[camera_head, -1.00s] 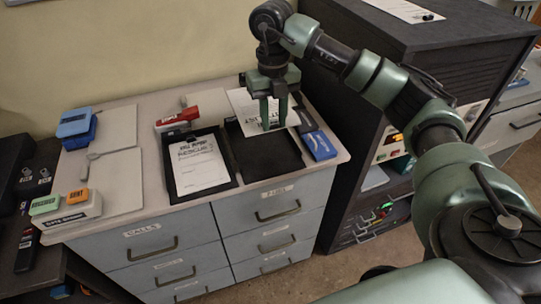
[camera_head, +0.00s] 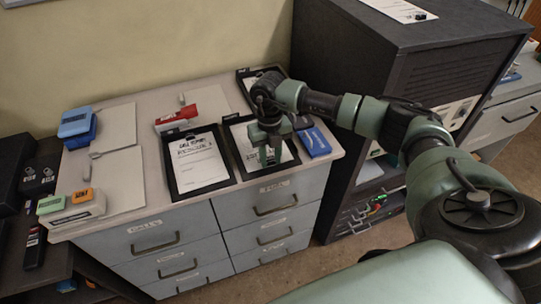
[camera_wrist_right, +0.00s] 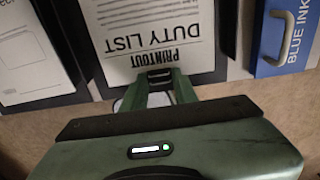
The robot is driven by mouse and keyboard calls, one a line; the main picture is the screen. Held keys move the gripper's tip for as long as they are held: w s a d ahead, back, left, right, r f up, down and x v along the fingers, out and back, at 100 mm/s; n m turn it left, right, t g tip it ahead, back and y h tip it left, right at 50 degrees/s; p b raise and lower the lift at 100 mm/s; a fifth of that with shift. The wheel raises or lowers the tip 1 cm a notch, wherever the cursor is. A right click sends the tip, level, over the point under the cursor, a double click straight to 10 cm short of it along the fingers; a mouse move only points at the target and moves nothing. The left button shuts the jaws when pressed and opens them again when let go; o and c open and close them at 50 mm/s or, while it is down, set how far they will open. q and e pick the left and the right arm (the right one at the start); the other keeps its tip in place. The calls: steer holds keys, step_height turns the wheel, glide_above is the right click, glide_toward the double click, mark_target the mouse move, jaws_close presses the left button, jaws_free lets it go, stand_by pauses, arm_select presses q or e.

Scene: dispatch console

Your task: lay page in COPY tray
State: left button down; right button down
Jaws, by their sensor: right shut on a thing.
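The page (camera_head: 243,133) is white and headed "PRINTOUT DUTY LIST"; it also shows in the right wrist view (camera_wrist_right: 150,18). It lies over the right-hand black tray (camera_head: 240,174), within its rim. My right gripper (camera_head: 270,163) is shut on the page's near edge, with its fingertips (camera_wrist_right: 160,76) at the heading. The gripper hides part of the page, and I cannot tell whether the page touches the tray floor. The left-hand black tray (camera_head: 174,170) holds another printed sheet (camera_head: 200,163). I cannot read a COPY label. My left gripper is not in view.
A blue ink box (camera_head: 314,141) stands close to the right of the tray. A red stapler (camera_head: 177,119) is behind the left-hand tray. Another dark-framed sheet (camera_head: 246,77) is at the back. A tall dark cabinet (camera_head: 370,65) stands right of the counter.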

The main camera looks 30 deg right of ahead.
steer(key=shift+f, duration=0.2)
steer(key=c, duration=1.1)
jaws_free()
steer(key=shift+r, duration=0.2)
step_height(320, 180, up, 12)
steer(key=b, duration=0.3)
steer(key=shift+w+b, duration=0.3)
steer(key=shift+b, duration=0.1)
